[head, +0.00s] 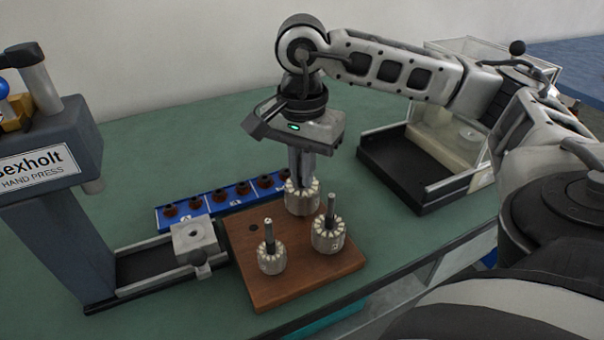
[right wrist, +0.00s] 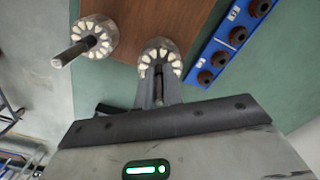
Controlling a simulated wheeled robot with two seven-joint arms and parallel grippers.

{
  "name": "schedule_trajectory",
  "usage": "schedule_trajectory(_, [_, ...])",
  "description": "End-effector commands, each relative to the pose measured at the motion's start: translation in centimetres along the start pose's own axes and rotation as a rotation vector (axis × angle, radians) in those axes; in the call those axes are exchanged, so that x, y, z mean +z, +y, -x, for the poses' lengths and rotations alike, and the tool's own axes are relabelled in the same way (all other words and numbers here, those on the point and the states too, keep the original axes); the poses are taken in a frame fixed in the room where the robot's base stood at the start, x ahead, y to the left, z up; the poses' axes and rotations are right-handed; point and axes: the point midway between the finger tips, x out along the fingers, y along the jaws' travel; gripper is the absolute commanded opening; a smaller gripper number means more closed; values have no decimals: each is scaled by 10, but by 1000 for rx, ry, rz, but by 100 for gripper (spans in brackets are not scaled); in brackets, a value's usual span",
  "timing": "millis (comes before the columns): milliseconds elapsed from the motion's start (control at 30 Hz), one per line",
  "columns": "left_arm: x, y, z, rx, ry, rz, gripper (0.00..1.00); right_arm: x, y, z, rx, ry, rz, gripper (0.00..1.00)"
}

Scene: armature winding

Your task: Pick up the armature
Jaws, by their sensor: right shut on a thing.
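Three slotted armatures with upright shafts stand on a brown wooden board (head: 300,278) in the head view. The back armature (head: 302,201) is under my right gripper (head: 303,184), whose fingers are shut on its shaft. It looks upright and at board level; whether its base touches the board I cannot tell. In the right wrist view the same armature (right wrist: 168,50) sits at the fingertips (right wrist: 159,78). The front-left armature (head: 270,258) and the front-right armature (head: 328,234) stand apart from the gripper. My left gripper is not in view.
A grey hand press (head: 50,200) with a metal slide block (head: 200,245) stands at the left. A blue strip (head: 222,203) with several dark ring parts lies behind the board. A black tray (head: 405,178) with clear walls stands at the right.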

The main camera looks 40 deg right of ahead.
Motion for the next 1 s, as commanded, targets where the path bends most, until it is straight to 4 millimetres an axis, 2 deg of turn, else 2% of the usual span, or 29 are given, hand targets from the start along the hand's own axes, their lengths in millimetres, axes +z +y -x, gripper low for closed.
schedule_trajectory(633, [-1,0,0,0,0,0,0,0,-1,5,-4,1,0,0])
schedule_trajectory(767, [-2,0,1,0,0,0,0,0,-1,22,-7,2,-1,0])
schedule_trajectory(1000, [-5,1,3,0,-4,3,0,0,-2,71,-7,0,0,0])
